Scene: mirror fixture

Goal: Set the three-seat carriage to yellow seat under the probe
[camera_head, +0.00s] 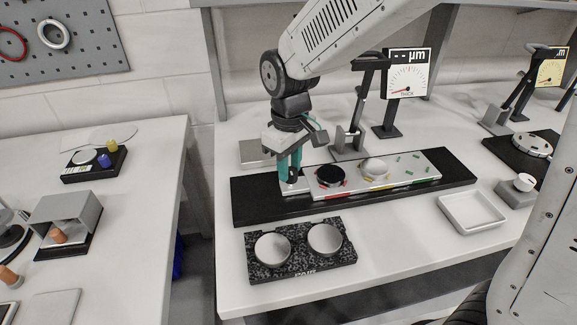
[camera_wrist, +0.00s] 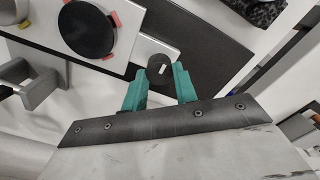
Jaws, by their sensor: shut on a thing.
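The three-seat carriage (camera_head: 350,187) is a pale plate lying along a black track, with red, yellow and green marks from left to right. A dark disc (camera_head: 330,176) sits on the red seat, and a pale disc (camera_head: 374,168) on the yellow seat. My gripper (camera_head: 289,176) is at the carriage's left end. In the wrist view, its teal fingers (camera_wrist: 159,84) are shut on the black knob (camera_wrist: 160,69) on the end tab. The probe stand (camera_head: 349,140) rises behind the carriage; its tip over the seats is not clear.
A thickness gauge (camera_head: 408,76) stands behind the black track (camera_head: 250,208). A speckled block (camera_head: 288,260) with two pale discs lies in front. A white tray (camera_head: 472,212) is at right. The bench front between block and tray is clear.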

